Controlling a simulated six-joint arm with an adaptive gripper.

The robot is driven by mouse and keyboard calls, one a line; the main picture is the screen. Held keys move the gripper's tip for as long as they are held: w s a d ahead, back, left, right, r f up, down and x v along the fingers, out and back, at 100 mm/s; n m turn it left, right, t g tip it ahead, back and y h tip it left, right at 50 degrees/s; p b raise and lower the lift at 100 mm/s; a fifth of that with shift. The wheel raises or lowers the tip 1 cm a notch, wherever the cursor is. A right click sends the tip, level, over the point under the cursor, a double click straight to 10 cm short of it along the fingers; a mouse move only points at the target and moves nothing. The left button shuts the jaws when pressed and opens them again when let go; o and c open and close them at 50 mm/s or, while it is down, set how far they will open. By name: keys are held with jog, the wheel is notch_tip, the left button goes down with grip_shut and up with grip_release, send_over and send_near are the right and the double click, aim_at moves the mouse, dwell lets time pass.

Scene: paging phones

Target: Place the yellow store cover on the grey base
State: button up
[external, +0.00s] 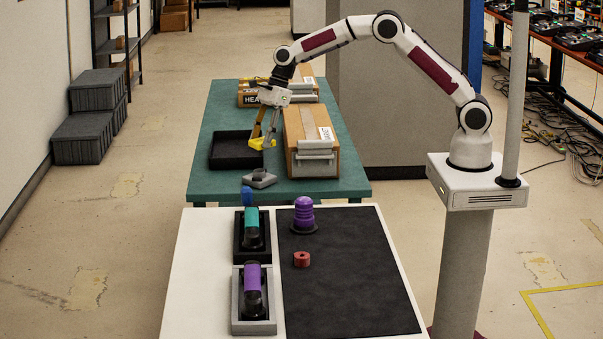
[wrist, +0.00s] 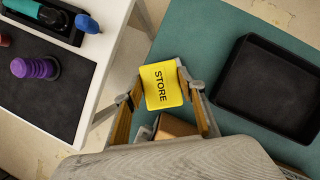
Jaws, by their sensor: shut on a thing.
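The yellow store cover (external: 258,144) hangs between the fingers of my gripper (external: 263,140), above the green table. In the wrist view the cover (wrist: 162,88) shows its "STORE" lettering, and my gripper's fingers (wrist: 160,88) are shut on its two sides. The grey base (external: 259,179) sits near the front edge of the green table, nearer the camera than the cover and apart from it. I cannot make out the base in the wrist view.
A black tray (external: 214,158) lies left of my gripper; it also shows in the wrist view (wrist: 228,86). A cardboard box (external: 327,164) stands close on the right.

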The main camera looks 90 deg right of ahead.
aim_at(260, 139)
jog(key=shift+w+d+r+m, duration=0.25)
jog(key=shift+w+r+m, duration=0.15)
jog(key=shift+r, duration=0.15)
jog(key=shift+w+d+r+m, duration=0.2)
jog(key=shift+w+r+m, duration=0.15)
jog(key=shift+r, duration=0.2)
jog(key=shift+s+m+h, duration=0.15)
jog(key=shift+m+h, duration=0.25)
jog(key=shift+m, duration=0.05)
jog(key=shift+t, duration=0.3)
jog(key=shift+f, duration=0.1)
jog(key=shift+f, duration=2.45)
jog(key=shift+f, duration=2.5)
jog(key=shift+f, duration=0.35)
